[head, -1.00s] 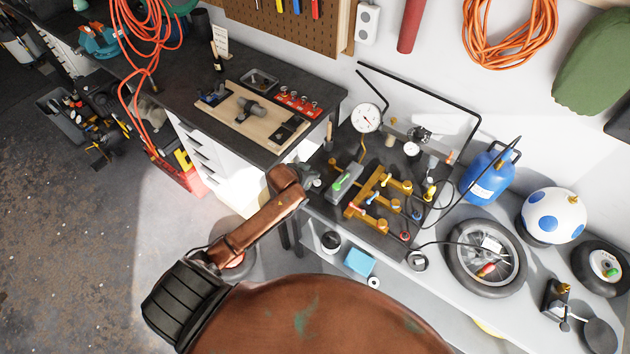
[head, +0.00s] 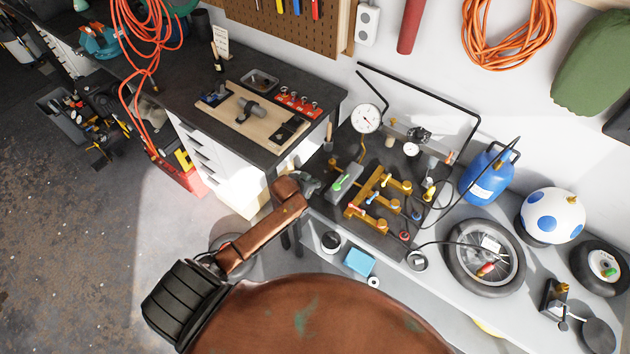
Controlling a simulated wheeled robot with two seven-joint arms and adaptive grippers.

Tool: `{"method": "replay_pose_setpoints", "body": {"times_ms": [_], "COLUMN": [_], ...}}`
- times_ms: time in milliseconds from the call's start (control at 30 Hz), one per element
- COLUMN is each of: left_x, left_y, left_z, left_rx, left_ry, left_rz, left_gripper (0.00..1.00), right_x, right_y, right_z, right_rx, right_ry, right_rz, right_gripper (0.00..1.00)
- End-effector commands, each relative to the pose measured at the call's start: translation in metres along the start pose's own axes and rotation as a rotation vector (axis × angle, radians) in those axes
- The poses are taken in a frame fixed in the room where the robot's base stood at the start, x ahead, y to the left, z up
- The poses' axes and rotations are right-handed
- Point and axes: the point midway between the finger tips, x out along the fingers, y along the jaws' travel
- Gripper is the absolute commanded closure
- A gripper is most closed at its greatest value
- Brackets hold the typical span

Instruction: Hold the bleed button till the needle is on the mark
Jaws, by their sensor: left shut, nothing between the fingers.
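A round white dial gauge (head: 366,118) with a needle stands at the back left of the dark test bench; its mark is too small to read. A brass manifold (head: 377,202) with coloured valve handles lies in front of it. A grey block with a green part (head: 345,182) on top sits left of the manifold. Small round red (head: 404,236) and blue (head: 417,215) knobs are at its right; which one is the bleed button I cannot tell. My left gripper (head: 316,187) is shut and empty, just left of the grey block. My right gripper is out of view.
A blue gas bottle (head: 487,177), a wheel (head: 485,258) and a white ball with blue spots (head: 553,215) are to the right on the grey bench. A black pipe frame rises behind the gauge. A blue box (head: 359,262) sits near the front edge.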

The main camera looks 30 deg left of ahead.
Motion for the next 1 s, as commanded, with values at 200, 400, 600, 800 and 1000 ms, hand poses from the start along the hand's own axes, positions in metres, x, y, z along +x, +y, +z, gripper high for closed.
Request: {"method": "replay_pose_setpoints", "body": {"times_ms": [200, 400, 600, 800, 1000], "left_x": [0.0012, 0.0014, 0.0015, 0.0017, 0.0018], "left_y": [0.0006, 0.0007, 0.0009, 0.0011, 0.0013], "left_z": [0.0033, 0.0042, 0.005, 0.0058, 0.0064], "left_rx": [-0.001, -0.001, -0.001, -0.002, -0.002], "left_ry": [-0.006, -0.007, -0.009, -0.01, -0.011], "left_rz": [0.001, 0.002, 0.002, 0.002, 0.003], "left_gripper": [1.0, 1.0, 1.0, 1.0, 1.0], "right_x": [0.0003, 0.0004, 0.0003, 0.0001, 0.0], "right_y": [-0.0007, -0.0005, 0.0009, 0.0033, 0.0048], "right_z": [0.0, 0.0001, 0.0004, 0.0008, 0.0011], "right_rx": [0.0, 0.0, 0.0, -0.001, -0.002], "right_ry": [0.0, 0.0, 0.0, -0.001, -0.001], "right_rz": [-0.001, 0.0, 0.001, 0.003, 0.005], "right_gripper": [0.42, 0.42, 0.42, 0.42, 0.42]}}
